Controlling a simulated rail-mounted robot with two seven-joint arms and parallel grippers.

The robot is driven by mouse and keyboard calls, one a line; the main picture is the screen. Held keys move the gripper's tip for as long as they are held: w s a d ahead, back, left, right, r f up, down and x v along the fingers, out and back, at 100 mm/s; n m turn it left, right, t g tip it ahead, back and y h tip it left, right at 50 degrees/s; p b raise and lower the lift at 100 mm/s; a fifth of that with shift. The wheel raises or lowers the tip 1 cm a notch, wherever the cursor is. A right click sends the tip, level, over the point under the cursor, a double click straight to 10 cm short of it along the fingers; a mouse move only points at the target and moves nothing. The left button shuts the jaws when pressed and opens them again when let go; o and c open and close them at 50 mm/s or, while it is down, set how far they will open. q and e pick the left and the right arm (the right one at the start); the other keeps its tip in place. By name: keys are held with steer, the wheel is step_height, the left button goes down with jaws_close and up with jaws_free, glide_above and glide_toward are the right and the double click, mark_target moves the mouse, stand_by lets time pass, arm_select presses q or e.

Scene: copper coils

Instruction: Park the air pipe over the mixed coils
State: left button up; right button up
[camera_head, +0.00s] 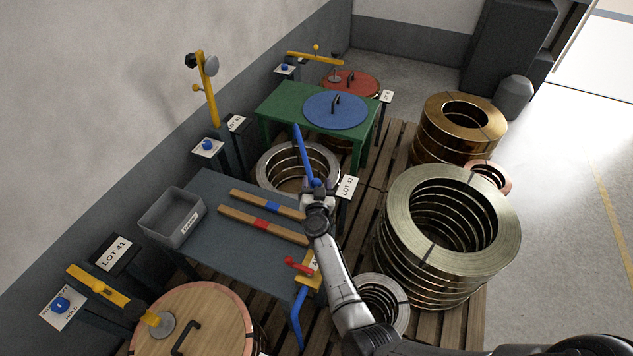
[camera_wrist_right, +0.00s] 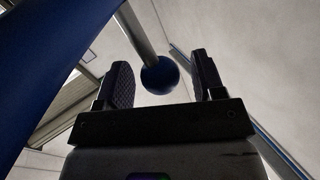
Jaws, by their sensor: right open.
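The air pipe (camera_head: 304,150) is a blue bar rising from beside my right gripper toward the green table. A blue bar also fills the left of the right wrist view (camera_wrist_right: 50,65). My right gripper (camera_head: 318,190) is open; its two dark fingers (camera_wrist_right: 163,70) stand on either side of a dark blue ball (camera_wrist_right: 160,76) on a grey rod. I cannot tell whether they touch it. Silver coils (camera_head: 268,163) stand under the pipe, and a large pale coil stack (camera_head: 400,222) is on the right. Which coils are the mixed ones is not clear. My left gripper is not in view.
A dark table (camera_head: 215,235) holds a grey bin (camera_head: 170,225) and two wooden bars. A red handle (camera_head: 298,266) on a yellow bracket is beside my right arm. The green table (camera_head: 275,105) carries a blue lid (camera_head: 335,115). Open floor (camera_head: 575,190) lies right.

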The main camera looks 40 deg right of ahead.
steer(key=shift+w+d, duration=0.15)
steer(key=shift+w, duration=0.1)
jaws_close()
stand_by(0.6)
